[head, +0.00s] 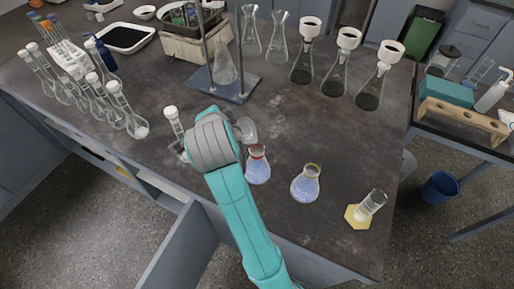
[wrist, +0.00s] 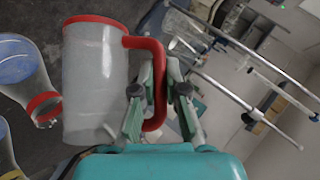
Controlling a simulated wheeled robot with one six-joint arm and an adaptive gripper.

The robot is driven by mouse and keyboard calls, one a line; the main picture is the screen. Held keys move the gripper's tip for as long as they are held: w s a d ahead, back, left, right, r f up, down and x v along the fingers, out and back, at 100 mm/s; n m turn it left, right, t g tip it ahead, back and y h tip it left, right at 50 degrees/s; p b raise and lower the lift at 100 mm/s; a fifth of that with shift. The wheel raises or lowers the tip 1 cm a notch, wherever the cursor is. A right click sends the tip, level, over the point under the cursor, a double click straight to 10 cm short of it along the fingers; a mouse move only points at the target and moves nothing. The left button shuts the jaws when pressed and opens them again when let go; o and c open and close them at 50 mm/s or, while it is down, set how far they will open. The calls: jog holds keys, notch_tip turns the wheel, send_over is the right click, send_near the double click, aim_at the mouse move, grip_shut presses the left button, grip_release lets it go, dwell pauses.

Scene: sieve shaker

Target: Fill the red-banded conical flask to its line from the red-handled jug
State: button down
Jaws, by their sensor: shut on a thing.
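The red-banded conical flask (head: 258,168) stands upright on the dark bench with pale blue liquid in its body. Its line is too small to make out. In the wrist view the flask (wrist: 18,68) is at the left edge, its red-banded neck close beside the jug in the picture. The red-handled jug (wrist: 95,85) is a cloudy clear cylinder with a red ring at one end. My gripper (wrist: 155,100) is shut on its red handle. In the head view my arm hides the grip and most of the jug. I cannot tell the jug's tilt or its contents.
A yellow-banded flask (head: 306,185) with blue liquid stands right of the red-banded one. A cylinder on a yellow base (head: 370,206) is near the right edge. Several stoppered flasks (head: 95,95) line the left, and a stand (head: 222,84) is behind. The right-centre bench is clear.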

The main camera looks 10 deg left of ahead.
jog(key=shift+s+d+r+m+y+p, duration=0.1)
jog(key=shift+d+r+m+y+p, duration=0.3)
jog(key=shift+r, duration=0.3)
dwell(3.0)
jog(key=a+f+h, duration=0.1)
jog(key=a+f+n+h, duration=0.1)
jog(key=f, duration=0.1)
jog(key=a+f+n+g+h, duration=0.1)
jog(key=f, duration=0.1)
jog(key=shift+w, duration=0.4)
jog(key=shift+d, duration=0.2)
jog(key=shift+a+f+n+h, duration=0.7)
jog(key=shift+a+f+h, duration=0.3)
jog(key=shift+a+f, duration=0.75)
notch_tip(320, 180, up, 8)
jog(key=w+a+n+g+h+b, duration=0.1)
jog(key=h, duration=0.2)
jog(key=shift+w+a+r+n+g, duration=0.2)
jog(key=shift+a+n+g, duration=0.1)
jog(key=shift+a+n, duration=0.1)
